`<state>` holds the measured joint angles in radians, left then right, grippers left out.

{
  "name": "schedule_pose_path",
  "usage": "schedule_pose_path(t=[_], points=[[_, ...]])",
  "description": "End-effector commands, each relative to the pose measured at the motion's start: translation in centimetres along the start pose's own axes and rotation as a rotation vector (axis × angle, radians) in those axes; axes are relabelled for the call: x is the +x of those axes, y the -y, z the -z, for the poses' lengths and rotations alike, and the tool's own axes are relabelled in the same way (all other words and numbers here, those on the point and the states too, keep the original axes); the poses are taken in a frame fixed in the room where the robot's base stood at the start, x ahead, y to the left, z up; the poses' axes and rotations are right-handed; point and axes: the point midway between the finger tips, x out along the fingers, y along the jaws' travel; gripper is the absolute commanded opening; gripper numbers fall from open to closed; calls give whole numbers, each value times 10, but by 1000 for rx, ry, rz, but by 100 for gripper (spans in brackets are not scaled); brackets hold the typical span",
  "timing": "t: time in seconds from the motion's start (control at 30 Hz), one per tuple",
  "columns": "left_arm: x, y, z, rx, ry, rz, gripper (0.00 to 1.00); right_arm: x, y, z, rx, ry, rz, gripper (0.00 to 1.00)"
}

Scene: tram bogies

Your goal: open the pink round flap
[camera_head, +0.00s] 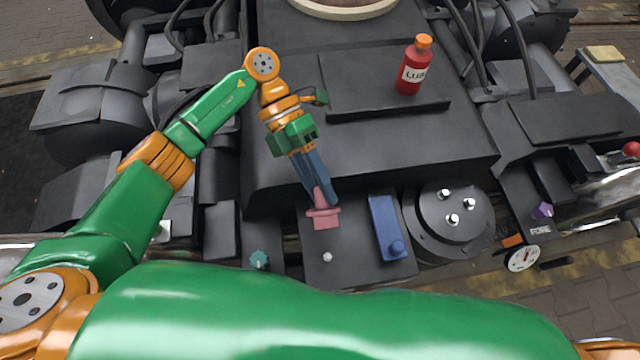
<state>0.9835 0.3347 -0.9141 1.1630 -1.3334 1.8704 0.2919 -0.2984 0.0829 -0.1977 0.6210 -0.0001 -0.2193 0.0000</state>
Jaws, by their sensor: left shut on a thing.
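The pink flap (323,218) is on the dark housing at the lower middle, in front of the bogie's raised black block. Its lower part shows as a small pink plate, and a narrower pink part rises from it between my fingertips. My left gripper (320,193) reaches down from above with its blue-grey fingers shut on this pink part. The fingers cover some of the flap, so its round outline and how far it is open cannot be told. My right gripper is not in view.
A blue flap with a knob (386,228) sits just right of the pink one, then a round cover with bright bolts (450,218). A teal knob (259,259) is at left. A red bottle (413,68) stands on the black block. My green arm link spans the bottom.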

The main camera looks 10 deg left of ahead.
Motion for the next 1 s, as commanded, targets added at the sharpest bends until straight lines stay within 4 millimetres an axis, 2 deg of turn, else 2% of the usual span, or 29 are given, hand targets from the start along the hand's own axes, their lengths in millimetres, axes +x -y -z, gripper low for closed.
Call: schedule_pose_path(t=[0.03,0.3,0.87,0.9,1.0], points=[[3,-6,-4,-9,-8,17,0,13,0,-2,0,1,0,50],[-3,-5,-5,-39,-63,88,0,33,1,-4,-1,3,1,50],[-6,-3,-4,-47,-82,109,0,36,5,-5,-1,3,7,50],[-6,-3,-4,-47,-82,109,37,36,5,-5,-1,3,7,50],[-6,-3,-4,-46,-82,109,62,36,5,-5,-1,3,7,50]])
